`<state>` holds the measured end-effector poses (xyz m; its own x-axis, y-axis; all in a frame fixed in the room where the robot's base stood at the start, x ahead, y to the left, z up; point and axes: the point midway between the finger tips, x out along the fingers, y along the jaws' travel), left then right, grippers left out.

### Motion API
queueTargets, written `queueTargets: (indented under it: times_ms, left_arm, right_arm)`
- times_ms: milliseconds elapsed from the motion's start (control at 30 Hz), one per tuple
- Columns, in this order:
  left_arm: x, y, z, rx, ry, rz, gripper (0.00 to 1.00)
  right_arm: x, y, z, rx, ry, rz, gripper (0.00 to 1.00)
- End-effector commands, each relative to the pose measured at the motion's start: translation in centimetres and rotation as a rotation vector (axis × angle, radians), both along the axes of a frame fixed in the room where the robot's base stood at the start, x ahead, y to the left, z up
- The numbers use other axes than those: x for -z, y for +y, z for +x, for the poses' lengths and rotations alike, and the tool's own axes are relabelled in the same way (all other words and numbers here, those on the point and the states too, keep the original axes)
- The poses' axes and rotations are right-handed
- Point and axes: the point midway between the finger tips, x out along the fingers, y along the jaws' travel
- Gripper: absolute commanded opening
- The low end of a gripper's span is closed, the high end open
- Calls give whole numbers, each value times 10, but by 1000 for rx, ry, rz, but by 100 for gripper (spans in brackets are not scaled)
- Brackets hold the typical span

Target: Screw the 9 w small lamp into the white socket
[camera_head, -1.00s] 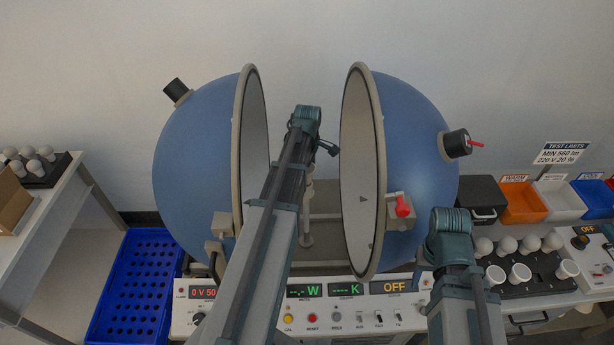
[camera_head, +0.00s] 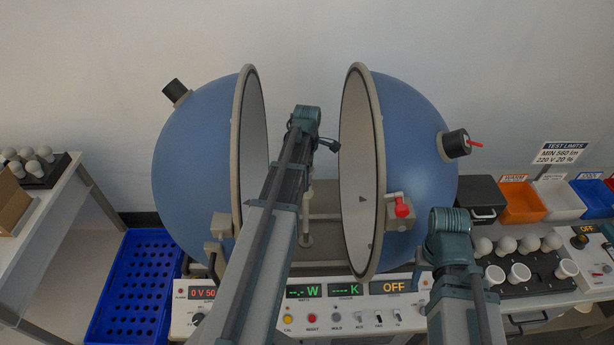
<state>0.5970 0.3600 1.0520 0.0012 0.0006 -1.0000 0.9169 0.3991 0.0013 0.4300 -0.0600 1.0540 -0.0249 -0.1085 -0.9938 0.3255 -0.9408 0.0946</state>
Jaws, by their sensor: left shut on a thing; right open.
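The blue test sphere stands open in two halves, left (camera_head: 195,160) and right (camera_head: 415,145). A pale upright post (camera_head: 307,228) stands between them, mostly behind my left arm. The white socket is not clearly seen; my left arm covers the place above the post. My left arm reaches up into the gap, and its jaws and anything in them are hidden behind it. My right arm is at the lower right, in front of the panel, and its jaws do not show. I cannot tell the 9 w small lamp among the white bulbs (camera_head: 507,244) at the right.
A control panel (camera_head: 350,315) with displays and buttons runs along the front. A blue perforated crate (camera_head: 140,285) is at the left. Orange (camera_head: 522,203), white (camera_head: 558,200) and blue (camera_head: 594,198) bins stand at the right behind a black lamp tray (camera_head: 535,288). A side table (camera_head: 55,215) holds more bulbs.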

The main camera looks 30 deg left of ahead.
Motion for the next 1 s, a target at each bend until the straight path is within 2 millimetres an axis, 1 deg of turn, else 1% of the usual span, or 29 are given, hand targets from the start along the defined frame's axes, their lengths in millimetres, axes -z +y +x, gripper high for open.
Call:
queueTargets:
  times_ms: [33,100,167,267,1000]
  left_arm:
    - [0,-1,-2,0,3,-1,28]
    - [0,-1,-2,0,3,-1,17]
    - [0,-1,-2,5,4,-2,17]
    - [0,-1,-2,73,4,-2,17]
    - [1,2,-6,1103,5,-2,17]
  right_arm:
    - [0,0,0,0,0,0,50]
    - [0,0,0,0,0,0,50]
    - [0,0,0,0,0,0,50]
    - [0,0,0,0,0,0,50]
    - [1,0,0,0,0,0,50]
